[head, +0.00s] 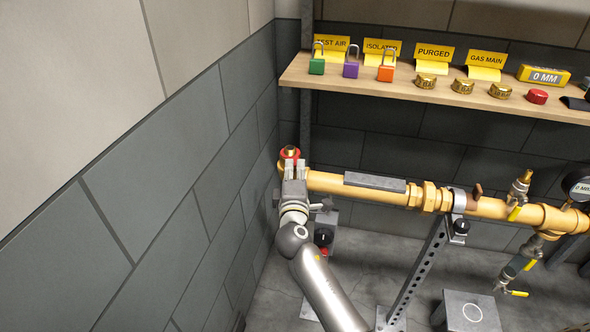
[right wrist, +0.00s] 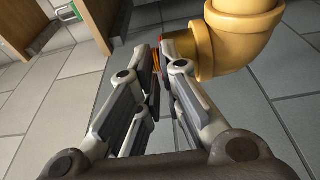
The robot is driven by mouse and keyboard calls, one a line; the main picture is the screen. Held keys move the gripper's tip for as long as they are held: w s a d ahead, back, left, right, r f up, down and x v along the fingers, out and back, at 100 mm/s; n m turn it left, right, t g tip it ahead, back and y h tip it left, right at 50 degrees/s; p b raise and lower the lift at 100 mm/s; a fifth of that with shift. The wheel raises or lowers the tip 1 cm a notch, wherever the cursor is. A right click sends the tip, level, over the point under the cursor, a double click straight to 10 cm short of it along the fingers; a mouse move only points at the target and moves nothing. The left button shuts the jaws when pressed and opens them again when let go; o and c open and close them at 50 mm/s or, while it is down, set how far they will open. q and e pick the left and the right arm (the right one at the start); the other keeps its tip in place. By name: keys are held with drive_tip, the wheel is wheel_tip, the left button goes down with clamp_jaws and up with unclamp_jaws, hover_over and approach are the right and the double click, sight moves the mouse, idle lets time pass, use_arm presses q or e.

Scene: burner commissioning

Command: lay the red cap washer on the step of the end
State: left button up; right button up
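The red cap washer (head: 290,153) shows in the head view as a red ring with a brass-coloured centre, at the left end of the yellow pipe (head: 328,182). My right gripper (head: 295,168) is at the ring's near edge, its fingers close together. In the right wrist view a thin orange-red edge lies between the fingertips (right wrist: 158,52), which appear closed on it. The yellow pipe elbow (right wrist: 240,35) is right beside the fingers, with a little red at its mouth. Whether the washer touches the step is hidden. My left gripper is out of view.
A wooden shelf (head: 400,88) above holds padlocks, yellow signs, brass caps and a red cap (head: 537,96). A perforated stand (head: 415,272) carries the pipe. The tiled wall is close on the left. Valves (head: 519,190) sit at right.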

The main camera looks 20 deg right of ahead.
drive_tip(key=o, duration=0.4)
drive_tip(key=shift+c, duration=0.2)
drive_tip(key=v, duration=1.2)
drive_tip(key=shift+f, duration=0.1)
drive_tip(key=s+a+f+g+y+p, duration=0.1)
drive_tip(key=s+a+f+g+y, duration=0.1)
drive_tip(key=f, duration=0.9)
drive_tip(key=s+a+f+g+y, duration=0.1)
drive_tip(key=f+g+y, duration=0.1)
drive_tip(key=f, duration=1)
drive_tip(key=s+f+m+g+y, duration=0.1)
drive_tip(key=s+f+g, duration=0.1)
drive_tip(key=s+f, duration=0.45)
drive_tip(key=s+f+m+g+y, duration=0.1)
drive_tip(key=s+f+m+g, duration=0.2)
drive_tip(key=f, duration=0.6)
drive_tip(key=s+d+f+m+g, duration=0.2)
drive_tip(key=s+f, duration=0.3)
drive_tip(key=s, duration=0.6)
drive_tip(key=s+d+f+m+g+p, duration=0.1)
drive_tip(key=s+f, duration=0.5)
drive_tip(key=s, duration=0.6)
drive_tip(key=s+d+f+m+g+p, duration=0.1)
drive_tip(key=s+d+f+m+g, duration=0.2)
drive_tip(key=s, duration=0.8)
wheel_tip(320, 180, down, 3)
drive_tip(key=shift+s+d+r+m+g, duration=0.15)
drive_tip(key=shift+s+d+m+g, duration=0.2)
drive_tip(key=shift+d+m, duration=0.45)
